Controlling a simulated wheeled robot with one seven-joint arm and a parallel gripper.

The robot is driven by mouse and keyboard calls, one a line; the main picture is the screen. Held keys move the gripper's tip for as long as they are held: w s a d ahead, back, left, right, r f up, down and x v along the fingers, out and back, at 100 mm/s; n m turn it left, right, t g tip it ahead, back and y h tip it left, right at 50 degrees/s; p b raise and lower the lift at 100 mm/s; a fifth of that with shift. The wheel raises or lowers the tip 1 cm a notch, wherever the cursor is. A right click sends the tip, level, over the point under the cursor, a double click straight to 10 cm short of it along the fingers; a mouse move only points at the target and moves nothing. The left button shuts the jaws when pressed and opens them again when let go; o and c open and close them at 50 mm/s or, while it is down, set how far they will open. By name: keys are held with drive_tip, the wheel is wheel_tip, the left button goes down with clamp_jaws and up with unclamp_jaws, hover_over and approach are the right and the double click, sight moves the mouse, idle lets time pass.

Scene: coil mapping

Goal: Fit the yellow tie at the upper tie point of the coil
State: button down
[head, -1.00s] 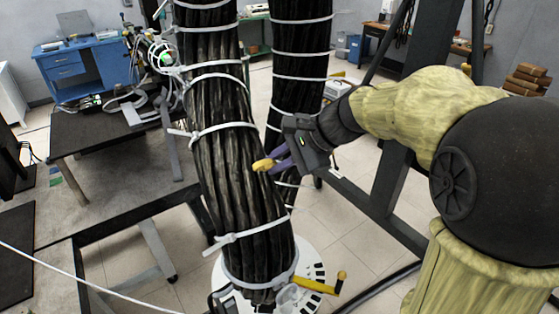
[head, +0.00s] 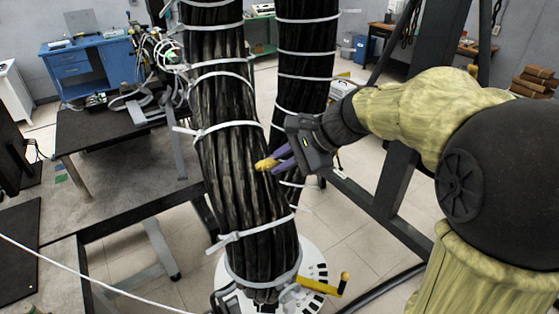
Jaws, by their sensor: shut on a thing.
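The coil (head: 226,170) is a thick bundle of black cables standing upright in the middle of the head view, with several white ties around it. My gripper (head: 273,162), with purple fingers, is at the coil's right side, about mid-height. It is shut on the small yellow tie (head: 265,165), which sits in front of the coil's face between two white ties. I cannot tell whether the yellow tie touches the cables. The far side of the coil is hidden.
A second black bundle (head: 303,60) stands just behind on the right. A dark frame post (head: 398,180) stands right, and a dark table (head: 105,135) left.

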drive_tip(key=shift+w+a+f+b, duration=0.15)
drive_tip(key=shift+a+f+b, duration=0.2)
drive_tip(key=shift+a+f, duration=0.15)
idle(1.0)
drive_tip(key=c, duration=1.3)
unclamp_jaws()
drive_tip(key=shift+c, duration=0.2)
drive_tip(key=shift+d+r, duration=0.1)
drive_tip(key=b+v, duration=0.3)
drive_tip(key=v, duration=1.4)
drive_tip(key=shift+b, duration=0.35)
drive_tip(key=shift+d, duration=0.1)
